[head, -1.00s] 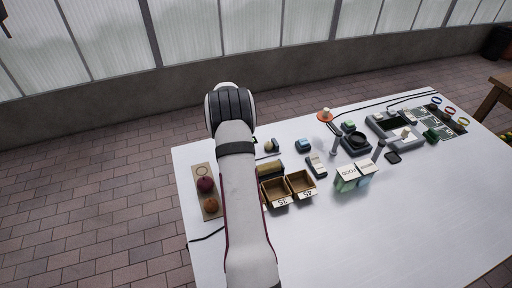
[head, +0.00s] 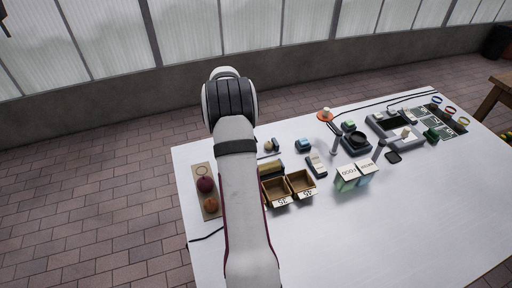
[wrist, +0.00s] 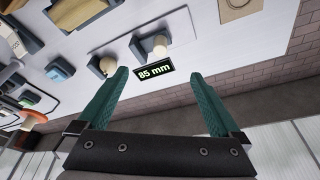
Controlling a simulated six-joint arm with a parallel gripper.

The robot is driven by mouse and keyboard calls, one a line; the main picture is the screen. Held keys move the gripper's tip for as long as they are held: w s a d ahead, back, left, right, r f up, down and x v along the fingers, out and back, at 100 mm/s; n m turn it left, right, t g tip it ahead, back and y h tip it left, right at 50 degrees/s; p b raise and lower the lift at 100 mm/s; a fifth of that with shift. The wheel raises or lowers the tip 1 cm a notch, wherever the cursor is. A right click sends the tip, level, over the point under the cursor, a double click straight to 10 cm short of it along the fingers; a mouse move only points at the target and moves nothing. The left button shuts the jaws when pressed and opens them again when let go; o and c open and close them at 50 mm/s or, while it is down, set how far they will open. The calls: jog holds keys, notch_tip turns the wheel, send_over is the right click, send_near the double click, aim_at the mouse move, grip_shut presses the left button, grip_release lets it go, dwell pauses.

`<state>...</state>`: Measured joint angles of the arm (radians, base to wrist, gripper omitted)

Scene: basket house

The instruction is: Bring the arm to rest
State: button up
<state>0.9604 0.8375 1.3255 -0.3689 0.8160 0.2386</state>
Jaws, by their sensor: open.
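My arm rises over the near left part of the white table (head: 400,215) in the head view and hides part of it. My gripper is hidden behind the arm there. In the wrist view my gripper (wrist: 163,95) has its two green fingers wide apart, with nothing between them. Past the fingertips the wrist view shows a dark display reading "85 mm" (wrist: 155,72) and two round pale knobs on dark bases, one (wrist: 108,66) at the left and one (wrist: 160,45) near the middle. The fingers appear clear of them.
Two small open boxes (head: 289,198) stand right of my arm, and a board with two balls (head: 206,200) lies left of it. Labelled cartons (head: 349,178), a dark round device (head: 356,141) and a grey tray (head: 393,127) stand farther right. The near right table is bare.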

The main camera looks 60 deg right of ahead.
jog(key=shift+r, duration=0.25)
jog(key=shift+w+a+r, duration=0.15)
jog(key=shift+a, duration=0.05)
jog(key=w+a+r+n, duration=0.1)
jog(key=a+r, duration=0.2)
jog(key=a, duration=0.3)
jog(key=w+a+r+n+y, duration=0.1)
jog(key=w+a+r, duration=0.15)
jog(key=a, duration=0.35)
jog(key=w+a+r+n, duration=0.1)
jog(key=a+r, duration=0.2)
jog(key=a, duration=0.3)
jog(key=s+a+r+n+y, duration=0.1)
jog(key=s+a+r, duration=0.1)
jog(key=a, duration=0.6)
jog(key=s+a+r+n+y, duration=0.1)
jog(key=s+a+r, duration=0.2)
jog(key=a, duration=0.5)
jog(key=s+a+f+n+g+y, duration=0.1)
jog(key=s+a+n, duration=0.3)
jog(key=s+a, duration=1.1)
jog(key=shift+s+a+f+y, duration=0.4)
jog(key=shift+s+y, duration=0.1)
jog(key=shift+s, duration=0.45)
